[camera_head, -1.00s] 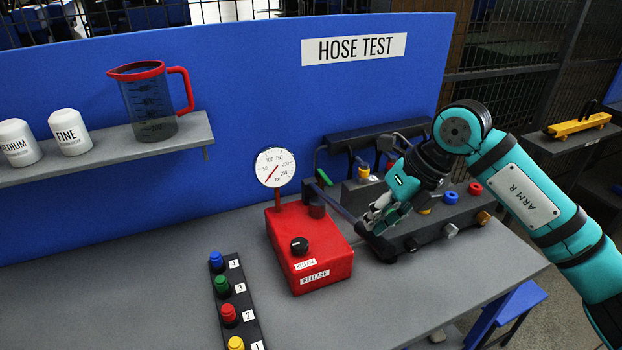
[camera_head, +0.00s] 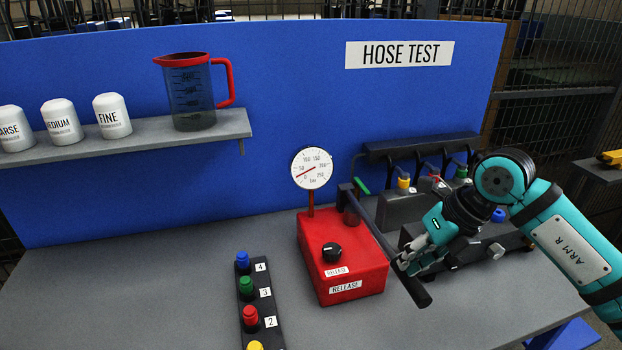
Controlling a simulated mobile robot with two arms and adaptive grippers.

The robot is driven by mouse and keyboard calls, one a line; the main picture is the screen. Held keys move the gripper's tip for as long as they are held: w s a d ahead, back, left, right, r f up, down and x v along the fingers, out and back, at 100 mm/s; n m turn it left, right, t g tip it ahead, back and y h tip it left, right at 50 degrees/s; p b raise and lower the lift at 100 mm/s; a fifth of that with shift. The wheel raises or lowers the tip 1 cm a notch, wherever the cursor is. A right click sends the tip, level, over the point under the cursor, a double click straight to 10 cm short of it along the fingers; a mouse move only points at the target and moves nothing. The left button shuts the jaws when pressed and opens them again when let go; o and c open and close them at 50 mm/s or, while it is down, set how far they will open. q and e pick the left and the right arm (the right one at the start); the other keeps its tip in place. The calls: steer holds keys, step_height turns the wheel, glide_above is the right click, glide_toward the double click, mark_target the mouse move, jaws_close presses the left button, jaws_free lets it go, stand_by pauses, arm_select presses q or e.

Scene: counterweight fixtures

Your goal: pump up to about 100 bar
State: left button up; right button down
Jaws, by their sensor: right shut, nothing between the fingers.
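The red hand pump (camera_head: 342,265) stands on the grey bench, with a black knob (camera_head: 331,252) and RELEASE labels on top. Its round white gauge (camera_head: 312,168) stands at the back; the red needle points to the lower left, at the low end between about 0 and 50 bar. The long black pump lever (camera_head: 378,238) slopes from the back of the pump down toward the front right. My right gripper (camera_head: 408,264) is shut at the lever's lower part, its fingertips against or just beside the bar; exact contact is unclear. My left gripper is not in view.
A black strip with coloured buttons (camera_head: 250,290) lies left of the pump. A dark fixture with hose fittings (camera_head: 400,207) stands behind my right arm. A shelf (camera_head: 150,137) holds white containers (camera_head: 62,122) and a red-rimmed jug (camera_head: 192,95). The bench's left part is clear.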

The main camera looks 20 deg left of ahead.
mark_target(406, 278)
step_height(406, 278, down, 5)
steer(key=b, duration=0.2)
steer(key=shift+r+b, duration=0.2)
steer(key=shift+b, duration=0.15)
step_height(406, 278, up, 13)
steer(key=p, duration=0.7)
steer(key=shift+f, duration=0.15)
step_height(406, 278, down, 13)
steer(key=b, duration=1)
step_height(406, 278, up, 13)
steer(key=p, duration=0.7)
steer(key=shift+p, duration=0.3)
